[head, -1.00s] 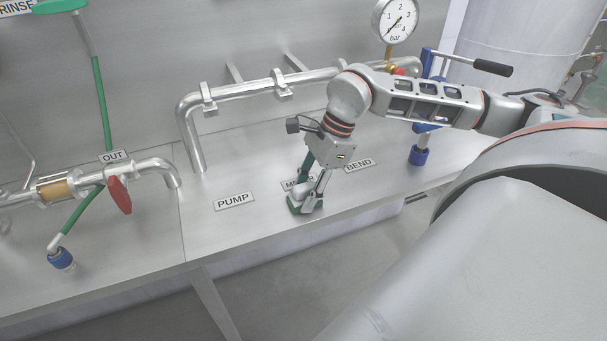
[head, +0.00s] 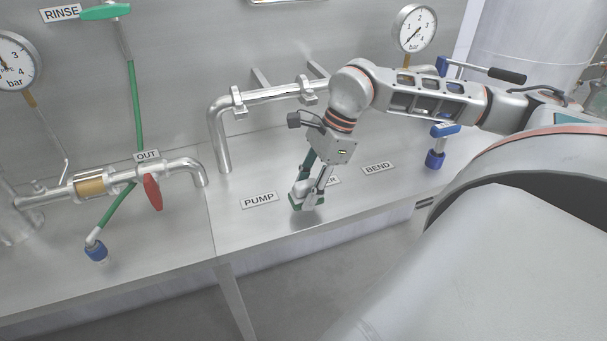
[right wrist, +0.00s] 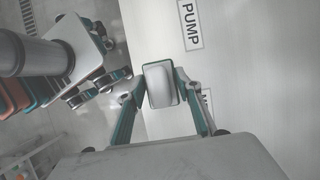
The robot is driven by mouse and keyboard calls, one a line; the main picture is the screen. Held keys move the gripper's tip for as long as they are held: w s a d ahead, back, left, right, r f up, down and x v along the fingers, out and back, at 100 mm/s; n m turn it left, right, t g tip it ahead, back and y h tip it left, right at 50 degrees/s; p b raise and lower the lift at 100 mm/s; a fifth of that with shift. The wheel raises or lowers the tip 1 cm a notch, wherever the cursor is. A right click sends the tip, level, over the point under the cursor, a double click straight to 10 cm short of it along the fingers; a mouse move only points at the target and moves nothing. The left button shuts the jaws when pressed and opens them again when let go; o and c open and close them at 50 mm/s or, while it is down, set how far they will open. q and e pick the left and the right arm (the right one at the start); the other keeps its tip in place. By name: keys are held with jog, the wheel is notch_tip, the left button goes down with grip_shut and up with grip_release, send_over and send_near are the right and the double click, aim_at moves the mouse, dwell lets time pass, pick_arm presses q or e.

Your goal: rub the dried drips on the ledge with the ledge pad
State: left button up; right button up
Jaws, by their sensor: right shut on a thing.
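My right gripper (head: 306,190) is shut on the ledge pad (head: 307,201), a small block with a pale grey top and a green base. The pad is low at the front part of the steel ledge (head: 230,226), just right of the PUMP label (head: 259,200). In the right wrist view the pad (right wrist: 160,85) sits between the two green-lined fingers (right wrist: 158,92), beside the ledge's edge. I cannot tell whether its underside touches the ledge. I cannot make out any dried drips. My left gripper is not in view.
A bent steel pipe (head: 220,140) stands behind on the ledge. The BEND label (head: 377,168) and a blue-ended fitting (head: 435,159) are to the right. A red-handled valve (head: 152,191) is to the left. The ledge's front edge drops to the floor.

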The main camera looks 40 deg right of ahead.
aim_at(301, 183)
jog(key=shift+r, duration=0.6)
jog(key=shift+r+p, duration=0.7)
jog(key=shift+r, duration=0.1)
notch_tip(301, 183, up, 2)
jog(key=shift+p, duration=0.55)
jog(key=shift+a+r, duration=0.1)
